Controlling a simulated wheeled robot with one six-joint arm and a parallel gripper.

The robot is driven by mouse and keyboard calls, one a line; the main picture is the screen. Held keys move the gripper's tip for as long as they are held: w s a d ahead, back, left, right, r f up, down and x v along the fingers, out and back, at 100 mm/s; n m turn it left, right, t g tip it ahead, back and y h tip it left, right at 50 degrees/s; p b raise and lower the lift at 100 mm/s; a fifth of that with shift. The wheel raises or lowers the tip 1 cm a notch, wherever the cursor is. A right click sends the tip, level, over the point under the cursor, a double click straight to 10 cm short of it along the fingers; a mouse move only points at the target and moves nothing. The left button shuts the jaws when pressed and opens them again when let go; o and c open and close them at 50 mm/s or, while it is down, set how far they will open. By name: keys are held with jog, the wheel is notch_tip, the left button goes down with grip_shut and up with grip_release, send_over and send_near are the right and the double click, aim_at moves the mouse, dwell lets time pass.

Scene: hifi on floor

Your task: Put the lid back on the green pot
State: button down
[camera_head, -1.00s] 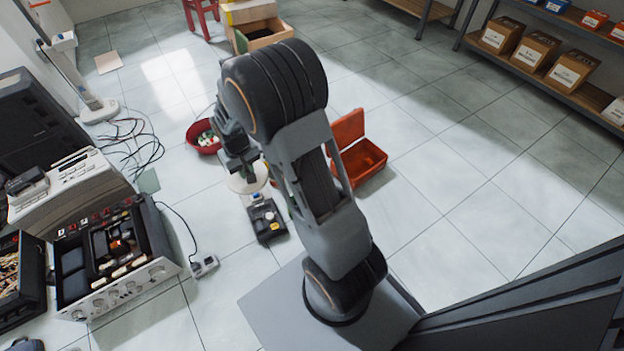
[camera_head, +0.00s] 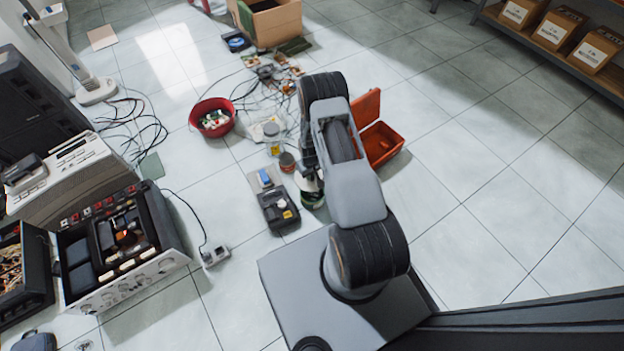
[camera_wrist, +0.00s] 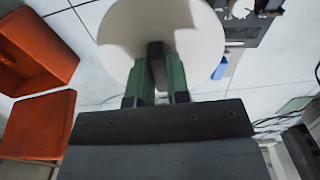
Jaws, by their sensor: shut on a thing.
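My gripper (camera_wrist: 157,75) has green fingers closed on the dark knob of a round cream lid (camera_wrist: 195,35). The lid fills the upper middle of the wrist view. In the head view the lid (camera_head: 306,181) shows only as a pale edge beside my arm. The green pot (camera_head: 313,201) seems to be just below it, mostly hidden by the lid and my arm. I cannot tell whether the lid touches the pot. In the wrist view the lid hides whatever is under it.
An open orange toolbox (camera_head: 384,143) stands close to the right of my arm. A black meter (camera_head: 279,208), a small dark-topped jar (camera_head: 287,162) and a red bowl (camera_head: 227,127) are to the left. Cables lie farther back.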

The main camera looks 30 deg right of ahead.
jog(key=f, duration=0.2)
jog(key=s+f, duration=0.1)
jog(key=shift+d, duration=0.25)
notch_tip(320, 180, down, 6)
jog(key=b, duration=0.5)
dwell(0.7)
jog(key=shift+f+b, duration=0.15)
jog(key=shift+b, duration=0.4)
dwell(1.7)
jog(key=c, duration=0.5)
grip_release()
dwell(0.3)
